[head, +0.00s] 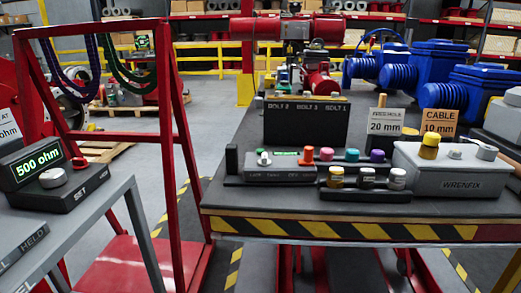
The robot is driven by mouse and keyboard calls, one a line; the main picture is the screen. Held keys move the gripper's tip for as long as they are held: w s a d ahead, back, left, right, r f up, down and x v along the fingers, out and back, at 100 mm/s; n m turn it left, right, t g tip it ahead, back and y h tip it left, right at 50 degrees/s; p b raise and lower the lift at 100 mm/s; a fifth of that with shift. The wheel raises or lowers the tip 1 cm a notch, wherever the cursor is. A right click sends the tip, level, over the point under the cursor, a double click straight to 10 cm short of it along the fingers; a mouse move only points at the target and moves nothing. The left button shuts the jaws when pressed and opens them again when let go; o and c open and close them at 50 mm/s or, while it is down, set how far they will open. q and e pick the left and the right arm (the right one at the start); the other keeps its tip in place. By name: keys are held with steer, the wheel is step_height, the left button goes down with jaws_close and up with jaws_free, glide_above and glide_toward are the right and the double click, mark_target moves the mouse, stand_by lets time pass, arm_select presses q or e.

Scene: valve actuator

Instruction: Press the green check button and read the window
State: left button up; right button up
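A low grey tester box (281,172) lies at the front left of the dark-topped table, with lettering on its front too small to read for sure. A small pale-and-green button (264,158) stands up from its left top. A thin strip of green marks (285,153), perhaps a window, shows beside the button; I cannot read it. A larger lit window (38,165) on a black box at the left reads "500 ohm" in green. Neither of my grippers is in view, and nothing touches the button.
A rack of coloured knobs (351,155) and a row of capped jars (367,178) stand right of the tester. A grey WRENFIX case (450,170) is farther right. A black BOLT panel (306,122) stands behind. A red frame (170,130) rises left of the table.

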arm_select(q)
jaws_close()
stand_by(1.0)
